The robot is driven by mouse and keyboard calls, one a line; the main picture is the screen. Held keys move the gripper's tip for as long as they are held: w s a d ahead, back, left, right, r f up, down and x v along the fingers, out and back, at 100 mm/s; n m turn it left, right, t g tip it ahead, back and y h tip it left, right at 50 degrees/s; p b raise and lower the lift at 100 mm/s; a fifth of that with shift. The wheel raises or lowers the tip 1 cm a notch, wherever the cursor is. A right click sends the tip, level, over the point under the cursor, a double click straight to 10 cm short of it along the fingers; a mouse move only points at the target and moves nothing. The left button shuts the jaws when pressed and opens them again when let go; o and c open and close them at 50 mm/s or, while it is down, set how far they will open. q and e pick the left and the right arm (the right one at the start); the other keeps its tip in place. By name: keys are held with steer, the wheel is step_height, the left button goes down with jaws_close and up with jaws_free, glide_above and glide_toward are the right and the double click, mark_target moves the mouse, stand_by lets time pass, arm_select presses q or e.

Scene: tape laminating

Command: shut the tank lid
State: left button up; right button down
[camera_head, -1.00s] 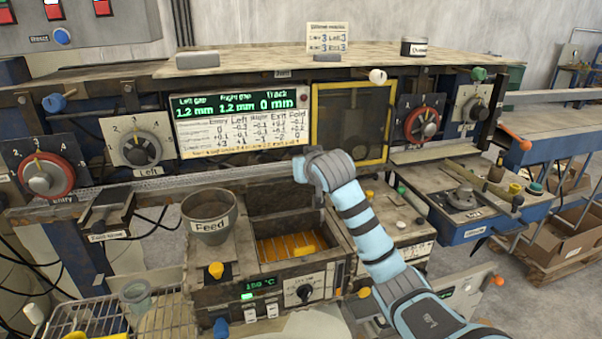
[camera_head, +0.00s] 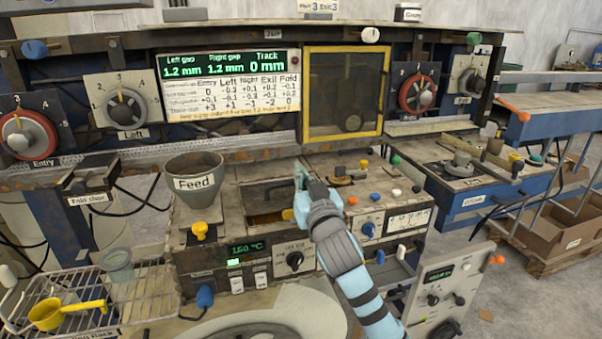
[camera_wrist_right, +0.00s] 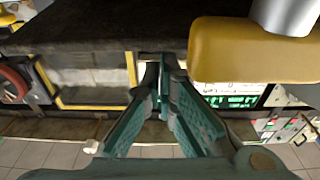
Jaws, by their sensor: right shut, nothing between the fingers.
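The tank (camera_head: 255,222) stands in the middle of the bench, just right of the grey Feed funnel (camera_head: 194,180). A gap at the front still shows orange inside. My right gripper (camera_head: 301,180) is at the right edge of the lid; whether it touches is unclear. Its teal fingers are shut and empty in the right wrist view (camera_wrist_right: 160,75). A dark panel and a yellow block (camera_wrist_right: 250,52) are close there; I cannot tell what they are. My left gripper is not in view.
Right of the tank is a unit with coloured knobs (camera_head: 374,197). A yellow-framed window (camera_head: 345,95) and a gap display (camera_head: 232,62) stand behind. A wire rack with a yellow scoop (camera_head: 48,312) is at the front left.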

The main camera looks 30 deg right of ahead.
steer(key=shift+s+f, duration=0.4)
steer(key=shift+f, duration=0.15)
steer(key=shift+a, duration=0.1)
steer(key=v, duration=1.2)
steer(key=s+a+f+n+g+y, duration=0.1)
steer(key=s+f+g, duration=0.2)
steer(key=f, duration=0.6)
steer(key=s+f+n+g+y, duration=0.15)
steer(key=f+g, duration=0.25)
steer(key=f, duration=0.5)
steer(key=s+a+f+n+g+y, duration=0.1)
steer(key=s+a+f+g, duration=0.25)
steer(key=s+f, duration=0.5)
steer(key=s+a+f+n+g+y, duration=0.15)
steer(key=s+f+g, duration=0.25)
steer(key=s+f, duration=0.45)
steer(key=s+d+f+m+g, duration=0.1)
steer(key=s+f, duration=0.1)
steer(key=f, duration=0.7)
steer(key=s+f+g, duration=0.1)
steer(key=s+f, duration=0.1)
steer(key=f, duration=0.7)
steer(key=s+f, duration=1.3)
steer(key=shift+s+d+g, duration=0.35)
steer(key=shift+g, duration=0.1)
